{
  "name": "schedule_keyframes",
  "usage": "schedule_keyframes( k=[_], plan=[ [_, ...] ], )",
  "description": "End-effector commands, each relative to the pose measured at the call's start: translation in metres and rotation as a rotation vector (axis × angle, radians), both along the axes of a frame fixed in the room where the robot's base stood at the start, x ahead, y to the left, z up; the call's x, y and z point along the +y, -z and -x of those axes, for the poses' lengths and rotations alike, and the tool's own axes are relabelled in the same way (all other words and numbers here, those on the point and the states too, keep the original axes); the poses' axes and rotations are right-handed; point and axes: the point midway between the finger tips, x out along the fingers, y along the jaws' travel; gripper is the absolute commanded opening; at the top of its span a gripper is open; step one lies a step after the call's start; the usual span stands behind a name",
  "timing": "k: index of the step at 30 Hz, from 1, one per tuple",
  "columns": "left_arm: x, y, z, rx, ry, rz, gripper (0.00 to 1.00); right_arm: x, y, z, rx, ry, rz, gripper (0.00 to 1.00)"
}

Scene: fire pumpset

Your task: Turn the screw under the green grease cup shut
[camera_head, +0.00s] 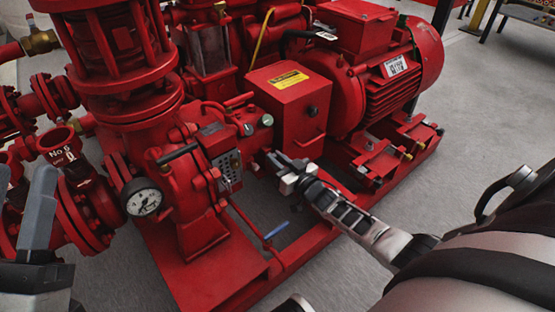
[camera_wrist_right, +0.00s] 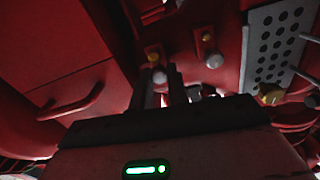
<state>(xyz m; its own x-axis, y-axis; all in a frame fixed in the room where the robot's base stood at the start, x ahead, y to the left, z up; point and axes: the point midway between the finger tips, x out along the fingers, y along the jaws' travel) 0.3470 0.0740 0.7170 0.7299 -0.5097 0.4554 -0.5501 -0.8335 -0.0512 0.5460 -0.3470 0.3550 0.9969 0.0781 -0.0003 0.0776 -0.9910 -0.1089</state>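A small green-topped grease cup (camera_head: 267,120) sits on the red pump body, left of the red box with the yellow label. My right gripper (camera_head: 285,174) is low beside the pump, below and right of this cup. In the right wrist view the two dark fingers (camera_wrist_right: 160,89) stand a little apart, either side of a small grey screw end (camera_wrist_right: 160,75) under a brass fitting (camera_wrist_right: 153,54). I cannot tell whether they touch it. A second similar screw (camera_wrist_right: 213,60) is to the right. My left gripper (camera_head: 24,195) is at the left edge, fingers apart and empty, partly cut off.
The red box (camera_head: 292,105) and red motor (camera_head: 385,70) stand right of the cups. A perforated plate (camera_wrist_right: 272,45) is close on the right in the wrist view. A pressure gauge (camera_head: 142,197) and a blue-handled valve (camera_head: 276,230) are nearby.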

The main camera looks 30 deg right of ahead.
Motion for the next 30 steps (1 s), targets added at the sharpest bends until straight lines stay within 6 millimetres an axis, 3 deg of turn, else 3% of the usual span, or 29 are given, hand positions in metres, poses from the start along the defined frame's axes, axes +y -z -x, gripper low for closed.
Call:
schedule_keyframes(
  k=[14,30],
  plan=[
    [-0.0004,0.0027,-0.0012,0.031,0.004,0.001,0.36,0.0,-0.0001,0.0004,0.01,-0.001,-0.132,0.0],
    [0.0002,0.0093,-0.0024,0.078,0.003,0.02,0.36,-0.0009,0.0011,0.0005,0.049,-0.002,-0.619,0.0]
  ],
)
